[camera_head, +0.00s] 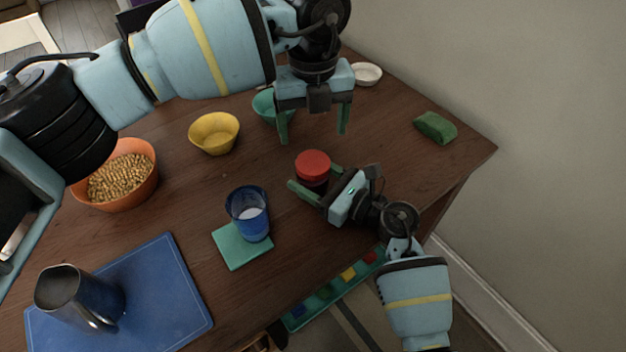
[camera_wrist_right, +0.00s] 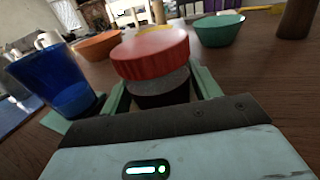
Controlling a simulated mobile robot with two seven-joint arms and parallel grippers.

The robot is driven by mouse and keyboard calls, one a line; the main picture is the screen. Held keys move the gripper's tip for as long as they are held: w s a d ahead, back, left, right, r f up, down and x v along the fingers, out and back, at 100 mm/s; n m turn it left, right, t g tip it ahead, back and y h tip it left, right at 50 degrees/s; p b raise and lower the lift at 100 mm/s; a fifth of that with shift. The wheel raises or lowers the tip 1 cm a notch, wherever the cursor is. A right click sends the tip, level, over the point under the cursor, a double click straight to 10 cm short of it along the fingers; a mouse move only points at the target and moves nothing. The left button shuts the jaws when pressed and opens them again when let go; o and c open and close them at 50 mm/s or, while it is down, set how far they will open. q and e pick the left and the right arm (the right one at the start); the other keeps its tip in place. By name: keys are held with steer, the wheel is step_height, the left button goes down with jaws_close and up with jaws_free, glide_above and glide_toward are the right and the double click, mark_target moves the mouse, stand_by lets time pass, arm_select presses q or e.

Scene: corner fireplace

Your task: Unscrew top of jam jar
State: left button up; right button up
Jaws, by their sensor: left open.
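The jam jar (camera_head: 311,182) stands on the brown table, upright, with a red lid (camera_head: 313,162) on top. In the right wrist view the red lid (camera_wrist_right: 150,54) sits on the dark jar body (camera_wrist_right: 162,92), close ahead. My right gripper (camera_head: 311,181) comes in low from the right, with its green fingers on either side of the jar body, below the lid; it looks shut on the jar. My left gripper (camera_head: 313,131) is open and empty, pointing down above and behind the lid, with its fingers apart and clear of it.
A blue cup (camera_head: 248,213) stands on a green coaster (camera_head: 238,258) left of the jar. A yellow bowl (camera_head: 214,133), a teal bowl (camera_head: 264,105) and an orange bowl (camera_head: 142,192) stand farther left and back. A green sponge (camera_head: 436,127) lies right, near the table edge.

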mark_target(313, 162)
steer(key=c, duration=1)
arm_select(q)
steer(key=shift+m, duration=0.3)
arm_select(e)
jaws_close()
arm_select(q)
steer(key=m, duration=0.3)
steer(key=shift+m, duration=0.3)
steer(key=m, duration=0.4)
steer(key=shift+m, duration=0.3)
steer(key=m, duration=2.7)
steer(key=shift+f, duration=4)
